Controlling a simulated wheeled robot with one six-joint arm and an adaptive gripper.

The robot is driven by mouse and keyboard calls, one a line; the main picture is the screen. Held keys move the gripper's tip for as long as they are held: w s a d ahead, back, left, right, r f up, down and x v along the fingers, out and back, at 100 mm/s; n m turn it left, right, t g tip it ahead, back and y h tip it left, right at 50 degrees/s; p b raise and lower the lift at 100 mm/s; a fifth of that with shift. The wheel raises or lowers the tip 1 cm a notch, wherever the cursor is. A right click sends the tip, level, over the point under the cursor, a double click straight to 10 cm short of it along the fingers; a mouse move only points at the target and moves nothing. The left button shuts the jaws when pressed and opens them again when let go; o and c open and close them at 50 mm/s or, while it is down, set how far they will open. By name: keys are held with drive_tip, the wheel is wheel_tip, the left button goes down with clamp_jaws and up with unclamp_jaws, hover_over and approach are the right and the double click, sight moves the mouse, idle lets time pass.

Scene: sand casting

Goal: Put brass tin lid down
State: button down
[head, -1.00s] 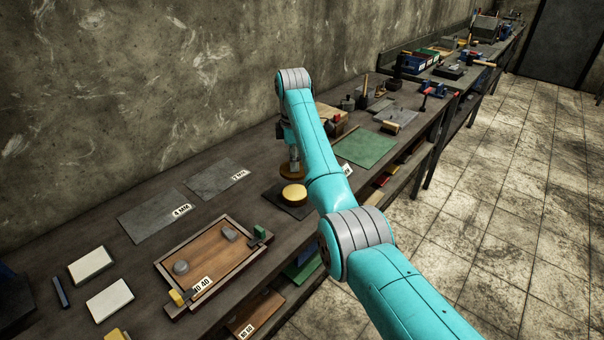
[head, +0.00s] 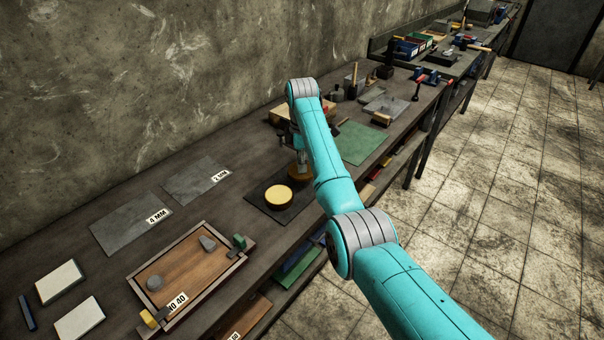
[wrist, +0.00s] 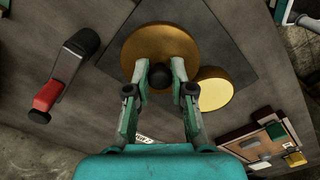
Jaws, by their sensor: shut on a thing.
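The brass tin lid (wrist: 150,38) is a wide brown-gold disc with a dark round knob in the wrist view. My gripper (wrist: 160,72) is shut on the knob from above. The lid also shows in the head view (head: 298,174), partly hidden under my gripper (head: 303,158). The lid overlaps the dark square mat (wrist: 225,38); I cannot tell whether it touches it. The round brass tin (wrist: 215,90), with a pale yellow top, stands beside the lid on the mat. The tin also shows in the head view (head: 278,197), left of the lid.
A dark tool with a red end (wrist: 65,75) lies left of the lid. On the bench, a wooden tray (head: 190,262) and flat grey plates (head: 130,226) lie to the left, and a green sheet (head: 362,143) to the right.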

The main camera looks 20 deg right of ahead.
sight(302, 182)
drive_tip(key=shift+f, duration=2.2)
drive_tip(key=shift+f, duration=0.1)
drive_tip(key=c, duration=1)
unclamp_jaws()
